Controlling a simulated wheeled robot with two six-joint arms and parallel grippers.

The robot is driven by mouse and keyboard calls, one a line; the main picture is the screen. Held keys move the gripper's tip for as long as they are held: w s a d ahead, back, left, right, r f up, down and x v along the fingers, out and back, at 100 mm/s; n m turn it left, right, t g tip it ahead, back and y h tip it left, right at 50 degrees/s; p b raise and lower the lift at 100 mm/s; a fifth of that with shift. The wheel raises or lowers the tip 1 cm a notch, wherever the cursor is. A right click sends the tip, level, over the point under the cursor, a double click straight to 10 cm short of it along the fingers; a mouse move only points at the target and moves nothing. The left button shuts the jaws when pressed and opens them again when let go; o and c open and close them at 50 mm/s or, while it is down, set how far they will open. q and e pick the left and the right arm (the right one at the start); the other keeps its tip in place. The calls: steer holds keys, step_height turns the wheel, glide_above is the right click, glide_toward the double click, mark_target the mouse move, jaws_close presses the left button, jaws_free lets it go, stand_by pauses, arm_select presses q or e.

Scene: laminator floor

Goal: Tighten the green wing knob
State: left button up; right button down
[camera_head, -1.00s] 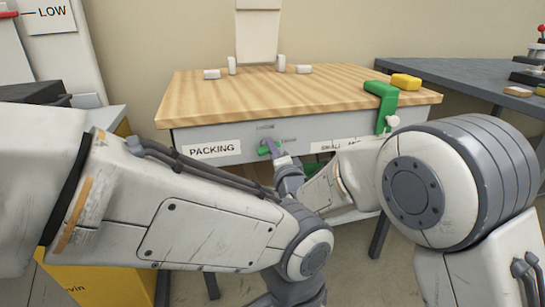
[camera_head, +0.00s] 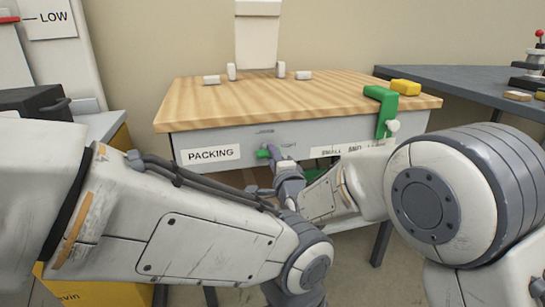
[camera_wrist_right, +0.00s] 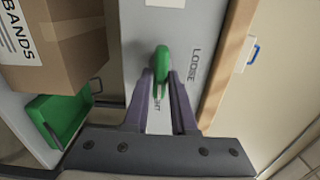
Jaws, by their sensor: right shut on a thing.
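The green wing knob (camera_head: 263,153) sits on the grey front face of the packing bench, right of the PACKING label. In the right wrist view the knob (camera_wrist_right: 161,58) stands between the fingertips, its long side roughly in line with the fingers. My right gripper (camera_head: 271,154) is shut on it; the gripper also shows in the wrist view (camera_wrist_right: 162,77). The word LOOSE (camera_wrist_right: 195,66) is printed right of the knob; a second word below it is partly hidden by a finger. My left arm crosses the lower left of the head view; its gripper is not visible.
The wooden bench top (camera_head: 330,85) overhangs the panel. A green clamp (camera_head: 384,105) with a white knob sits at its right end, near a yellow block (camera_head: 405,87). A cardboard box (camera_wrist_right: 62,45) and a green bin (camera_wrist_right: 62,125) show in the wrist view.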

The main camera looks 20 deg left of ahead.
steer(key=c, duration=0.8)
jaws_free()
steer(key=shift+f, duration=0.1)
steer(key=p+v, duration=0.2)
steer(key=v, duration=0.8)
steer(key=shift+s+d, duration=0.2)
steer(key=shift+d, duration=0.05)
